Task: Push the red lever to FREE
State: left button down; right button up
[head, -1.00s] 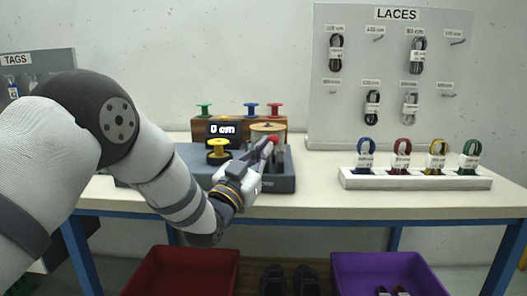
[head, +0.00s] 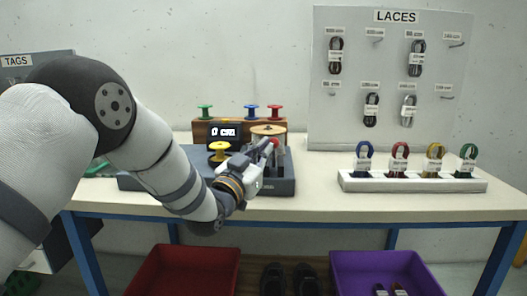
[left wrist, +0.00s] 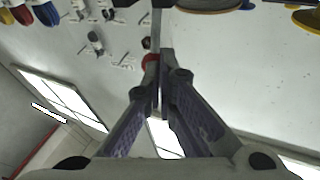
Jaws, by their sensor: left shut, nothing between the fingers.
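The red lever knob (head: 275,143) shows at the right part of the grey-blue measuring machine (head: 282,187), beside my left fingertips. In the left wrist view the red knob (left wrist: 150,61) is partly hidden behind the fingertips, with a grey rod running up from it. My left gripper (head: 265,150) is shut and empty, at or very close to the knob; I cannot tell if it touches. Its fingers also show in the left wrist view (left wrist: 160,80). No FREE marking is readable. My right gripper is not in view.
The machine carries a display (head: 225,132) reading 0 cm, a yellow spool (head: 219,150) and a wooden disc (head: 267,129). Coloured spools stand on a wooden block (head: 200,130) behind. A white rack (head: 410,183) of lace rings is right. Red (head: 180,270) and purple (head: 385,268) bins sit below.

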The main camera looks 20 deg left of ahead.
pick_arm(q)
jog(key=w+r+n+g+p, duration=0.1)
jog(key=w+r+g+p, duration=0.1)
jog(key=r+g+p, duration=0.1)
jog(key=shift+w+a+r+n+y, duration=0.1)
jog(key=shift+w+a+n+y, duration=0.15)
jog(key=shift+a+n+y, duration=0.15)
jog(key=shift+w+a+g, duration=0.1)
jog(key=shift+w+g, duration=0.3)
jog(key=shift+g, duration=0.1)
jog(key=shift+w+a+f+n+g, duration=0.2)
jog(key=shift+w+n+g, duration=0.2)
jog(key=shift+w+g, duration=0.3)
jog(key=shift+w+a+f, duration=0.1)
jog(key=shift+w+a, duration=0.15)
jog(key=shift+w, duration=0.6)
jog(key=shift+w+a, duration=0.25)
jog(key=shift+w, duration=0.6)
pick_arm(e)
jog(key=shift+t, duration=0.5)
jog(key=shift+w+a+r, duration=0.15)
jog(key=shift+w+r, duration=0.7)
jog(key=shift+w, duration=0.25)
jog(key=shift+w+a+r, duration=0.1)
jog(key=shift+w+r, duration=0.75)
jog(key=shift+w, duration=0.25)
